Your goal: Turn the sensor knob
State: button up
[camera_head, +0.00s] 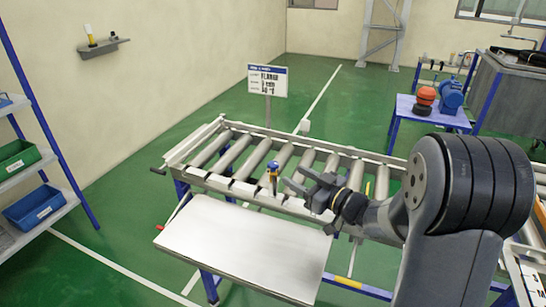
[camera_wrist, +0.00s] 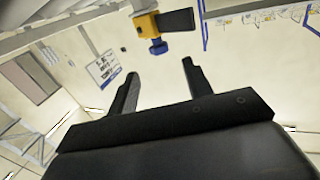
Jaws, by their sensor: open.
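A small sensor with a yellow body (camera_head: 272,168) and a blue knob stands on the near rail of the roller conveyor. In the wrist view the yellow sensor body (camera_wrist: 146,24) is at the top, with a black part to its right and the blue knob (camera_wrist: 158,46) pointing toward the space between my fingers. My gripper (camera_head: 297,181) is open and empty, just right of the sensor in the head view. In the wrist view its two black fingers (camera_wrist: 160,78) stand apart, short of the knob and not touching it.
The roller conveyor (camera_head: 225,187) runs across the middle. A pale bare table top (camera_head: 240,245) lies in front of it. A white sign (camera_head: 267,80) stands behind. A shelf with green and blue bins (camera_head: 35,205) is at the left. A blue table (camera_head: 430,113) holds a pump.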

aim_at(277, 166)
jog(key=p+x, duration=0.1)
jog(key=x, duration=0.8)
jog(key=shift+p, duration=0.35)
jog(key=shift+c, duration=0.3)
jog(key=c, duration=0.9)
jog(key=shift+c, duration=0.2)
